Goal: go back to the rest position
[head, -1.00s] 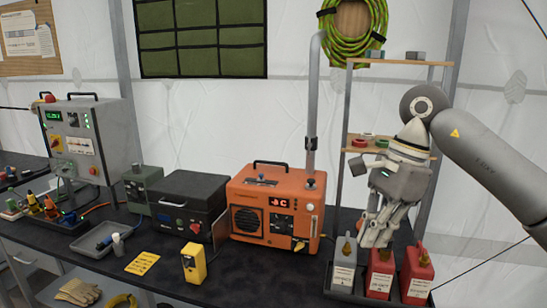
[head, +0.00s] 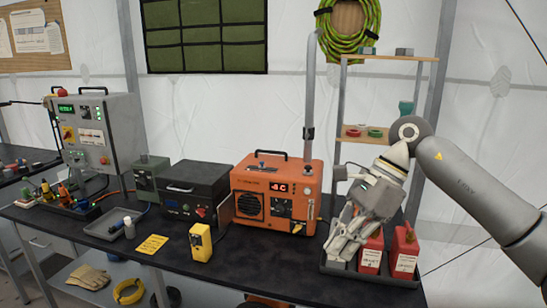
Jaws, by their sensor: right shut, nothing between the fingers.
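My right gripper (head: 343,243) comes in from the right on its grey arm. It is shut and empty. Whether the gripper touches a bottle I cannot tell. My left gripper is not in view.
A black case (head: 190,189) stands left of the orange unit. A shelf rack (head: 378,139) rises behind my right arm. Bench front between the yellow box and tray is clear.

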